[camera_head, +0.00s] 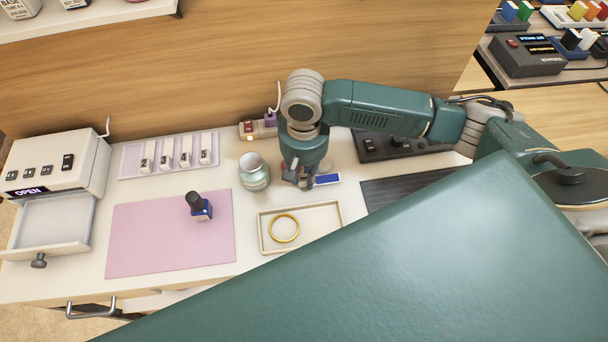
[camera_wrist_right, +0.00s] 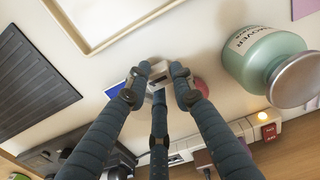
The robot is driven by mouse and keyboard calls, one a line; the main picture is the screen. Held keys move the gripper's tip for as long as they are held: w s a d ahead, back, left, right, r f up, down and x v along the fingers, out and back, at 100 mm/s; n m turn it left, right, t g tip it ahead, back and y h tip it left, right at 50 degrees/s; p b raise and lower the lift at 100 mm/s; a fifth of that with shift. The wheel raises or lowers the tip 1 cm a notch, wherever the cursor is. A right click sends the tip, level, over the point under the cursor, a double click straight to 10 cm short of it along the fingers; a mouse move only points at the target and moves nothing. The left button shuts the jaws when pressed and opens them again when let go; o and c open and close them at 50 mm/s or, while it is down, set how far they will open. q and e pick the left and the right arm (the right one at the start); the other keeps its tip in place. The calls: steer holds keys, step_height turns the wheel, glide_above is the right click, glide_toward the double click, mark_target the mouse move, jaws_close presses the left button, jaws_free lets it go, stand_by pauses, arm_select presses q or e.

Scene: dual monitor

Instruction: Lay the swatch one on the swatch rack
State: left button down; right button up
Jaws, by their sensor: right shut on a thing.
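My right gripper (camera_head: 303,182) points down at the table, just right of the teal jar. The swatch rack (camera_head: 128,162) is a pale lilac tray at the back left, holding several white numbered pieces. My left gripper is out of view.
A teal remover jar (camera_head: 254,174) stands between gripper and rack. A shallow tray (camera_head: 325,243) with a gold ring (camera_head: 284,228) lies in front. A white register (camera_head: 62,160) stands left.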

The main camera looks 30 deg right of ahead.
steer(key=shift+f, duration=0.4)
steer(key=o, duration=1)
steer(key=shift+f, duration=0.1)
steer(key=shift+c, duration=0.2)
